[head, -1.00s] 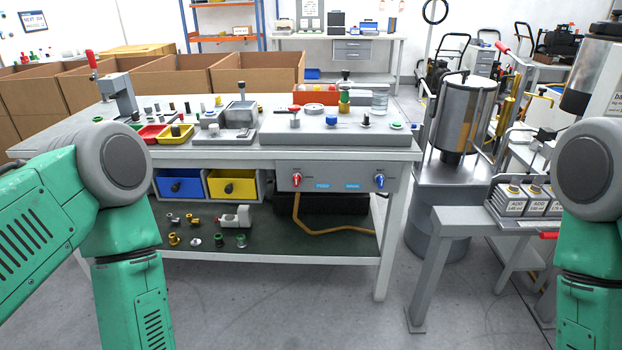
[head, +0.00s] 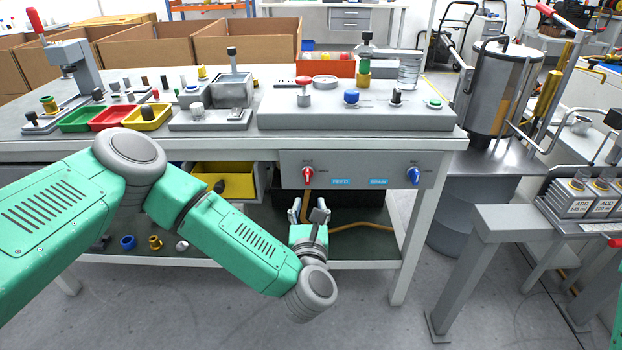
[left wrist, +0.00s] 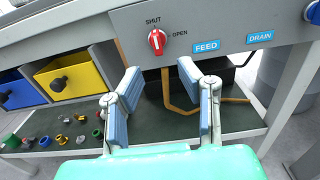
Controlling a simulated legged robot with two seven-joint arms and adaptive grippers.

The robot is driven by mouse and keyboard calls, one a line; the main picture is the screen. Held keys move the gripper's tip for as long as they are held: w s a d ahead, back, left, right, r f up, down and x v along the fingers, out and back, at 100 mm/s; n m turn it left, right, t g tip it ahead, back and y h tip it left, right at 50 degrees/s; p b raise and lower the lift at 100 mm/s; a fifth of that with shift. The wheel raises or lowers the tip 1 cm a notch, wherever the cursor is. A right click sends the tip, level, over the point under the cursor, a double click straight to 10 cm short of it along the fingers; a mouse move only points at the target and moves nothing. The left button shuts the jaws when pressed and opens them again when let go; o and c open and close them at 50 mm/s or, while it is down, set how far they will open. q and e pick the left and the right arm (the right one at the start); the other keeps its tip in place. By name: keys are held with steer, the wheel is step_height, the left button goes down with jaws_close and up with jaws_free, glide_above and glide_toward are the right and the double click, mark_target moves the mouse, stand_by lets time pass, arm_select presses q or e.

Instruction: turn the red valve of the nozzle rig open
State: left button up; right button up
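The red valve (head: 307,175) sits on the grey front panel (head: 345,168) under the bench top, left of the FEED label. In the left wrist view the red valve (left wrist: 157,40) has SHUT printed above it and OPEN to its right. Its knob looks roughly upright, towards SHUT. My left gripper (head: 308,208) is just below the valve in the head view, fingers up. In the left wrist view my left gripper (left wrist: 160,82) is open and empty, its blue-padded fingers apart below the valve, not touching it. My right gripper is out of view.
A blue valve (head: 414,175) is at the panel's right, by the DRAIN label. A yellow bin (head: 226,182) is to the left under the bench. A brown hose (left wrist: 178,104) hangs below the panel. Small fittings lie on the lower shelf (left wrist: 240,118).

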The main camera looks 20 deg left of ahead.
mark_target(307, 180)
arm_select(q)
steer(key=x, duration=0.3)
steer(key=b+x, duration=0.1)
steer(key=x, duration=0.3)
steer(key=b+x, duration=0.1)
steer(key=x, duration=0.3)
steer(key=shift+s+a+f, duration=0.1)
steer(key=shift+a+f, duration=0.1)
steer(key=shift+a, duration=0.15)
steer(key=shift+d, duration=0.15)
jaws_close()
